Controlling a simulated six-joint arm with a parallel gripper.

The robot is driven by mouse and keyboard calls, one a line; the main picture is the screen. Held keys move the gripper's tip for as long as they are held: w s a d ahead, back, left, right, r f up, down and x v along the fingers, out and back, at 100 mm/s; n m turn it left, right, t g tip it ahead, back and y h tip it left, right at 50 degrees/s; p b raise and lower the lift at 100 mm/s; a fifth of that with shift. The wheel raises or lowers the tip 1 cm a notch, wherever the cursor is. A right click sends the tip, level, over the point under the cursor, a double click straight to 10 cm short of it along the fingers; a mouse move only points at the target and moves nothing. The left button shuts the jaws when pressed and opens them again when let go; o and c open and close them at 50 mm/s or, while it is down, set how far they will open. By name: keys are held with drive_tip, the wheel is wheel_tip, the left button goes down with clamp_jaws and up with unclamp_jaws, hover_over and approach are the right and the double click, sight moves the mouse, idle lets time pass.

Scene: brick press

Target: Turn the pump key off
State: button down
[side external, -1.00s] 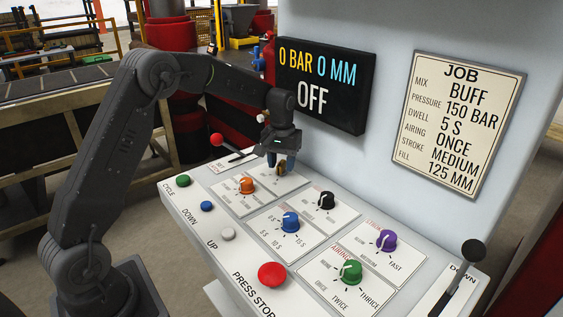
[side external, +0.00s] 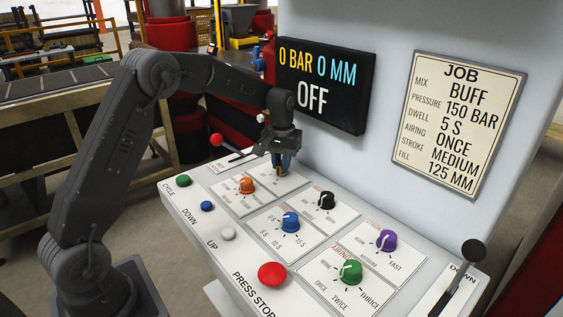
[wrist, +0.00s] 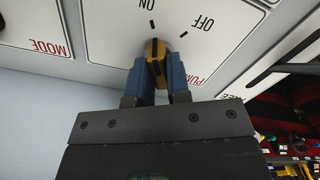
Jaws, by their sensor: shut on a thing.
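The yellow pump key (wrist: 155,52) has a black line along its top and sits on the panel between the words ON and OFF. In the wrist view the line points roughly at the tick under ON, with the OFF tick to its right. My gripper (wrist: 156,70) is shut on the key, one blue finger on each side. In the side view my gripper (side external: 282,162) reaches down to the panel's back left, and only a little of the key (side external: 279,171) shows below the fingers. The display (side external: 322,85) reads 0 BAR, 0 MM, OFF.
Close to the key are an orange knob (side external: 246,186), a black knob (side external: 326,200) and a red-tipped lever (side external: 217,140). Blue (side external: 290,222), purple (side external: 387,240) and green (side external: 350,271) knobs lie farther right. A red press stop button (side external: 272,275) is at the front.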

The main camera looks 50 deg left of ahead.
drive_tip(key=m, duration=1.1)
drive_tip(key=shift+d+r+m, duration=0.1)
drive_tip(key=shift+m, duration=0.2)
idle(0.6)
drive_tip(key=c, duration=1.1)
unclamp_jaws()
wheel_tip(320, 180, up, 14)
drive_tip(key=shift+f, duration=0.1)
